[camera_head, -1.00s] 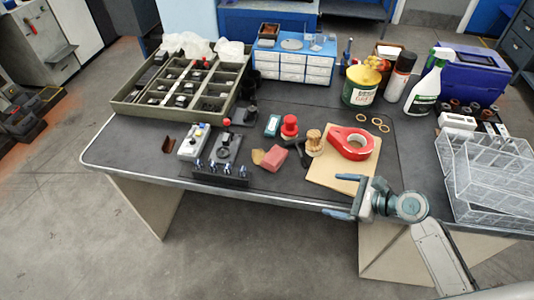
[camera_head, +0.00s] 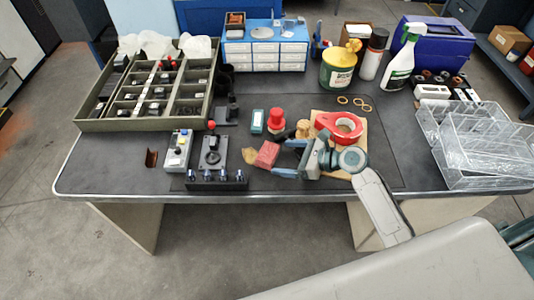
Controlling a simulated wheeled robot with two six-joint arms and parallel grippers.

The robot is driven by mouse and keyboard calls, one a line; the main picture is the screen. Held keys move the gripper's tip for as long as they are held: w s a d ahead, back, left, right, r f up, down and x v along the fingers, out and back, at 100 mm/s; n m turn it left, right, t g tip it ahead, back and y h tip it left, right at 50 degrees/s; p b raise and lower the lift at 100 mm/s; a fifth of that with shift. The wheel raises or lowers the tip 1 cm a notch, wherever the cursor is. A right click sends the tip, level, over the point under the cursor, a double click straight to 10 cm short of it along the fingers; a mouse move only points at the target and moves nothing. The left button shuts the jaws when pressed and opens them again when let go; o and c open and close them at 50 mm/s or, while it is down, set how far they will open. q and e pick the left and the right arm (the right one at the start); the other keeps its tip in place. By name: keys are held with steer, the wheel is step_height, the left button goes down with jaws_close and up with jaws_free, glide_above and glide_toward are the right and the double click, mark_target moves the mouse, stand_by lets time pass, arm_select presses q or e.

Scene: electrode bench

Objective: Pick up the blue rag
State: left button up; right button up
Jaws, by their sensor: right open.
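I cannot make out a blue rag anywhere on the bench. My right gripper (camera_head: 284,159) is open over the front middle of the bench, its fingers pointing left. Its fingertips are close to a red block (camera_head: 266,154). I cannot tell whether they touch it. A small tan piece (camera_head: 249,155) lies just left of the block. The gripper body covers part of the board under the red tape dispenser (camera_head: 340,125). My left gripper is not in view.
A red-capped item (camera_head: 276,118) and a teal box (camera_head: 257,121) stand behind the block. Switch boxes (camera_head: 178,150) and a black terminal strip (camera_head: 217,181) are to the left. A divided tray (camera_head: 112,124) fills the back left; clear bins (camera_head: 480,183) stand at right.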

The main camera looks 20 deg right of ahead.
mark_target(276, 155)
steer(key=shift+w+a, duration=0.2)
steer(key=p+x, duration=0.1)
steer(key=x, duration=0.3)
steer(key=shift+w+a, duration=0.25)
steer(key=shift+w, duration=0.1)
steer(key=shift+c, duration=0.7)
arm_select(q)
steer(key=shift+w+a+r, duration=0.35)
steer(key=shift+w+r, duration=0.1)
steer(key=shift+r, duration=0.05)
arm_select(e)
steer(key=c, duration=0.6)
